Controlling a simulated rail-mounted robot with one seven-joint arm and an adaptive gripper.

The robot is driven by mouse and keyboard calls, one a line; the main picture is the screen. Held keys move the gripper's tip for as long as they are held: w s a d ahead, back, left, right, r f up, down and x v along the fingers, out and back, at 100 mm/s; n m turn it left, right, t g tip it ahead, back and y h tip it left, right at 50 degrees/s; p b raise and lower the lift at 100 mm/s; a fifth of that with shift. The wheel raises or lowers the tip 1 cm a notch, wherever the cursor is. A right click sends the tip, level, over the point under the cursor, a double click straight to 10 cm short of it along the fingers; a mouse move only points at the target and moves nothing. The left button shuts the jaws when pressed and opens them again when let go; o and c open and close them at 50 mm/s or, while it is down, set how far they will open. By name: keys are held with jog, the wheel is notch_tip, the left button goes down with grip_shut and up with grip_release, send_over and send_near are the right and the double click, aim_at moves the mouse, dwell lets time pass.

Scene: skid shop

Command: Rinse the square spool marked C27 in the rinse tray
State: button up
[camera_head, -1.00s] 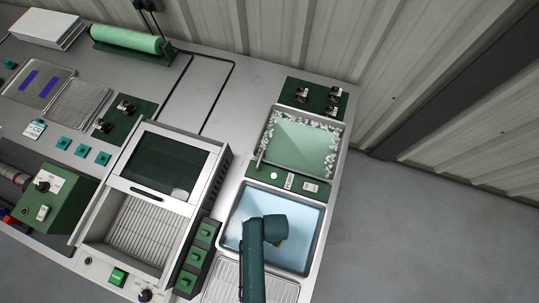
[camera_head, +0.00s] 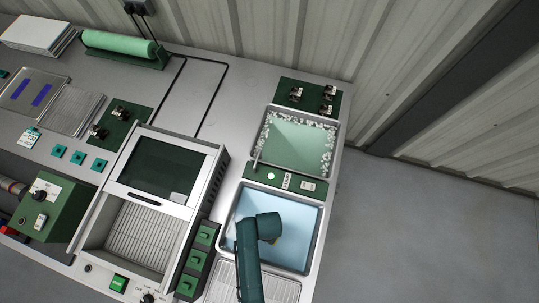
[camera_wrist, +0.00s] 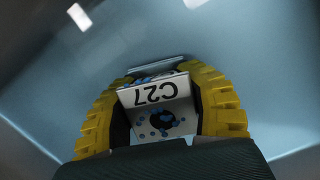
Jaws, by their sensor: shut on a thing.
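The square spool marked C27 (camera_wrist: 155,93) is white, with a dark round hole and many small blue spots on its face. Its lettering appears upside down in the wrist view. My gripper (camera_wrist: 160,77) has yellow ribbed fingers shut on the spool from both sides. The rinse tray (camera_head: 233,207) is a metal-rimmed basin of pale blue liquid at the lower right of the head view. My teal arm reaches over it, hiding the spool and most of the gripper there. I cannot tell how deep the spool sits in the liquid.
A tray of green liquid with white foam (camera_head: 298,145) lies behind the rinse tray, past a green switch panel (camera_head: 262,175). A ribbed drainboard (camera_head: 282,290) is in front. A machine with a dark window (camera_head: 160,165) stands left, beside green blocks (camera_head: 198,258).

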dwell(0.3)
jog(key=shift+s+d+p, duration=0.2)
jog(key=shift+d+p, duration=0.05)
jog(key=shift+d, duration=0.6)
jog(key=shift+s+d+p, duration=0.15)
jog(key=shift+d+p, duration=0.1)
jog(key=shift+d, duration=0.6)
notch_tip(320, 180, up, 12)
jog(key=p, duration=1.2)
dwell(0.5)
notch_tip(320, 180, up, 4)
jog(key=p, duration=0.4)
jog(key=shift+f, duration=0.1)
dwell(0.6)
